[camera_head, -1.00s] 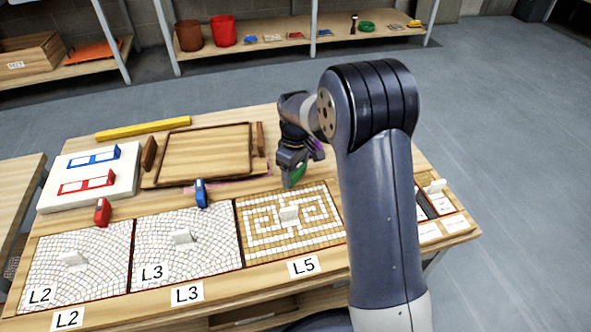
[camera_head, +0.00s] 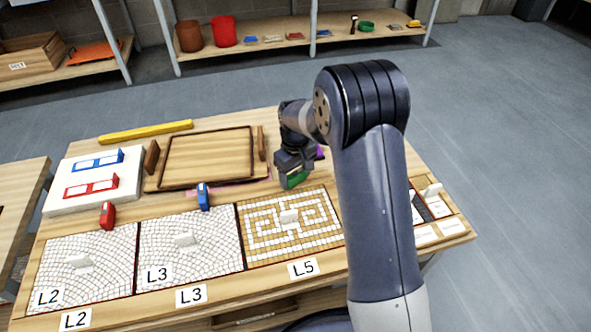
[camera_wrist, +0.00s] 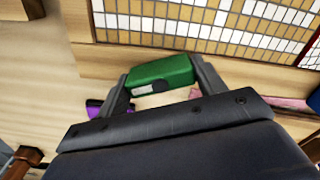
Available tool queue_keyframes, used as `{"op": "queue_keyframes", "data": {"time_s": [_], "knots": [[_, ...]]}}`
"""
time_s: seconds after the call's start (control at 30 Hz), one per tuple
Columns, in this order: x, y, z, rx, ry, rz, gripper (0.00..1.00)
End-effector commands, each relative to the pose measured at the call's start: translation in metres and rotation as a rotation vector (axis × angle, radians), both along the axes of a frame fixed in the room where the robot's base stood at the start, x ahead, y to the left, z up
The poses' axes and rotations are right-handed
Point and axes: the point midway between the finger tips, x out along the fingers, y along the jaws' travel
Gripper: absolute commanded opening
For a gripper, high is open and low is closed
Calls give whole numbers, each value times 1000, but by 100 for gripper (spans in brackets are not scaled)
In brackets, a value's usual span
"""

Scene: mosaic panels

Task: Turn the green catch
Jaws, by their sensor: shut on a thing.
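The green catch (camera_head: 297,178) sits at the back edge of the L5 mosaic panel (camera_head: 331,237). My gripper (camera_head: 293,180) is over it from above. In the wrist view, my gripper (camera_wrist: 161,84) is shut on the green catch (camera_wrist: 160,72), with one finger at each end of it. The catch lies slightly tilted across the wrist picture, beside the panel's wooden border. My gripper hides part of the catch in the head view.
A red catch (camera_head: 107,215) and a blue catch (camera_head: 203,196) stand behind panels L2 and L3. A wooden tray (camera_head: 250,157) lies behind. A purple piece (camera_wrist: 95,107) is close to one finger. My arm hides the table's right part.

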Motion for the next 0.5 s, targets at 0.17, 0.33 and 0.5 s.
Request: {"op": "queue_keyframes", "data": {"time_s": [0.17, 0.33, 0.5], "knots": [[0, 0, 3, 0, 0, -142, 43], [0, 0, 2, 0, 1, -260, 43], [0, 0, 2, 0, 0, -346, 43]]}}
